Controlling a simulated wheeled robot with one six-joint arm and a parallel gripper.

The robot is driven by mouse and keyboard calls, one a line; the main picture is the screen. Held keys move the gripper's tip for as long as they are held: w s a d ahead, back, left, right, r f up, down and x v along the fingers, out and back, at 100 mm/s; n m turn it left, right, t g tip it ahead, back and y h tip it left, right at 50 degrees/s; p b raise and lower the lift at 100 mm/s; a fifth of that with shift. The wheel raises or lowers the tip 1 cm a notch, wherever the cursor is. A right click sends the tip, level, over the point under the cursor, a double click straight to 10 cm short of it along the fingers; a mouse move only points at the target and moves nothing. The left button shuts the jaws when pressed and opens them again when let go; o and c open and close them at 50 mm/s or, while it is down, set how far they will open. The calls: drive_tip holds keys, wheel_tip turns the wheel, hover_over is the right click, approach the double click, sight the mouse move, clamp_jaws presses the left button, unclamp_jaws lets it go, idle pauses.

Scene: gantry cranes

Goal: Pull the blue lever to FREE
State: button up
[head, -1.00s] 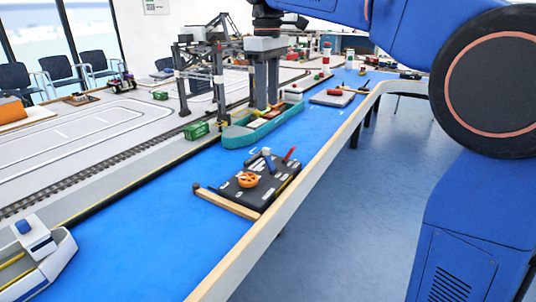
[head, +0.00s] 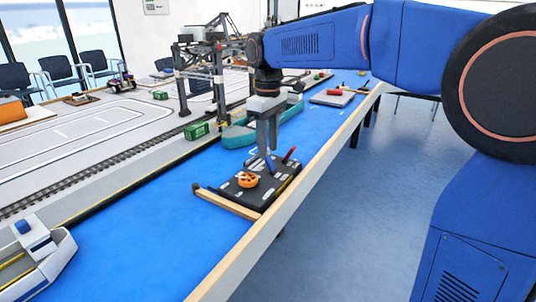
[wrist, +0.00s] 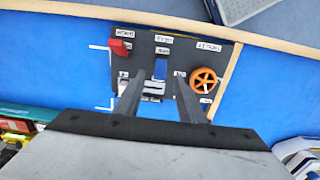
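The blue lever (head: 271,164) stands on a dark control panel (head: 231,189) near the table's front edge. In the wrist view the blue lever (wrist: 160,69) shows between and just beyond my fingertips. My gripper (head: 267,150) points down over the panel, its fingers close to the lever. In the wrist view my gripper (wrist: 157,88) has its fingers apart with nothing held between them. I cannot tell whether the fingers touch the lever. White labels lie around it, too small and turned to read surely as FREE.
A red lever (head: 289,154) and an orange handwheel (head: 248,180) flank the blue lever on the panel. A wooden rail (head: 228,203) edges the panel. A teal boat (head: 238,136) and gantry crane stand behind. The blue surface left of the panel is clear.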

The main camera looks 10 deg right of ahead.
sight(269, 157)
drive_tip(key=shift+f, duration=1.65)
clamp_jaws()
drive_tip(key=shift+s+d+r, duration=0.1)
drive_tip(key=d+t+y, duration=0.1)
drive_tip(key=y, duration=0.1)
drive_tip(key=s+d+t+y, duration=0.1)
drive_tip(key=t, duration=0.1)
drive_tip(key=shift+s+r+y, duration=0.1)
drive_tip(key=shift+s+y, duration=0.1)
drive_tip(key=shift+y, duration=0.2)
drive_tip(key=shift+s+d+f+t+y, duration=0.1)
drive_tip(key=shift+s+d+t+y, duration=0.15)
drive_tip(key=shift+t+y, duration=0.25)
drive_tip(key=shift+s+d+f+t+y, duration=0.1)
drive_tip(key=shift+s+d+t+y, duration=0.1)
drive_tip(key=shift+t+y, duration=0.3)
drive_tip(key=shift+s+d+f+t+y, duration=0.2)
drive_tip(key=shift+d+t+y, duration=0.1)
drive_tip(key=shift+t+y, duration=0.3)
drive_tip(key=shift+s+d+f+t+y, duration=0.25)
drive_tip(key=shift+t+y, duration=0.15)
drive_tip(key=shift+y, duration=0.4)
